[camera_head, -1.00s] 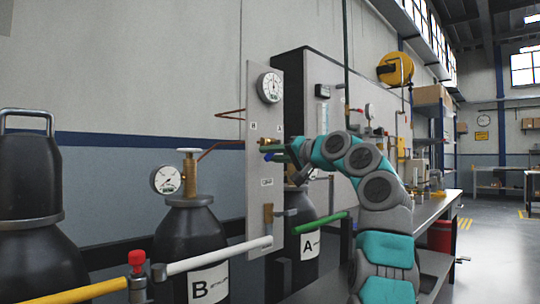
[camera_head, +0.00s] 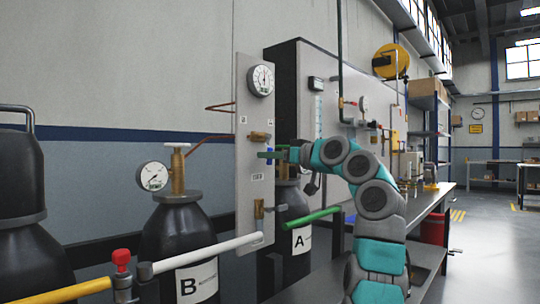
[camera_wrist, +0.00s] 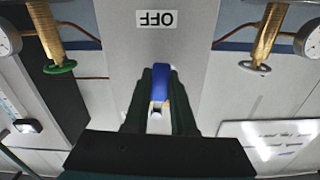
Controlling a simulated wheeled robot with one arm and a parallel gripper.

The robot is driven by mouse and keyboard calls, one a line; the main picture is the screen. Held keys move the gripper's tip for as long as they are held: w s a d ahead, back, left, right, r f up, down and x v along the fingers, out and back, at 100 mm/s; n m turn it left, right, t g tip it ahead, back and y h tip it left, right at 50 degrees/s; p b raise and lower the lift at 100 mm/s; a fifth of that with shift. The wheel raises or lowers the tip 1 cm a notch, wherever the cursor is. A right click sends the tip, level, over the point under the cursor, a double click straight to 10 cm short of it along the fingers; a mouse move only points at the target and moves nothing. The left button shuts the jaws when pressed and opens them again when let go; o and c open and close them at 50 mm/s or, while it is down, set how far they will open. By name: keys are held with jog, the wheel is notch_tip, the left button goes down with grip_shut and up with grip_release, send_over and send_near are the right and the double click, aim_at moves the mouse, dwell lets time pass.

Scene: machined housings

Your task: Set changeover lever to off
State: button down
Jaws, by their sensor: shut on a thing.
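The changeover lever has a blue handle (camera_head: 270,156) and a brass body (camera_head: 259,136) on a tall grey panel (camera_head: 246,205). In the wrist view, which is upside down, the blue handle (camera_wrist: 161,82) lies between my two dark fingers and points toward the OFF label (camera_wrist: 156,18). My gripper (camera_head: 268,154) is shut on the blue handle; its tips are in the wrist view (camera_wrist: 161,72). The OFF label (camera_head: 257,177) sits below the lever in the head view. The fingers hide the handle's sides.
A round gauge (camera_head: 260,80) is above the lever. Bottle B (camera_head: 181,240) and bottle A (camera_head: 293,235) stand at left and behind the panel. A white pipe (camera_head: 208,252) and a green handle (camera_head: 313,218) lie below the gripper.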

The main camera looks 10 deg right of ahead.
jog(key=shift+w+d+n, duration=0.1)
jog(key=shift+d+n, duration=0.1)
jog(key=shift+n, duration=0.2)
jog(key=c, duration=0.7)
grip_release()
jog(key=shift+c, duration=0.2)
jog(key=b+v, duration=0.2)
jog(key=v, duration=0.5)
jog(key=shift+s+d, duration=0.2)
jog(key=shift+s, duration=0.05)
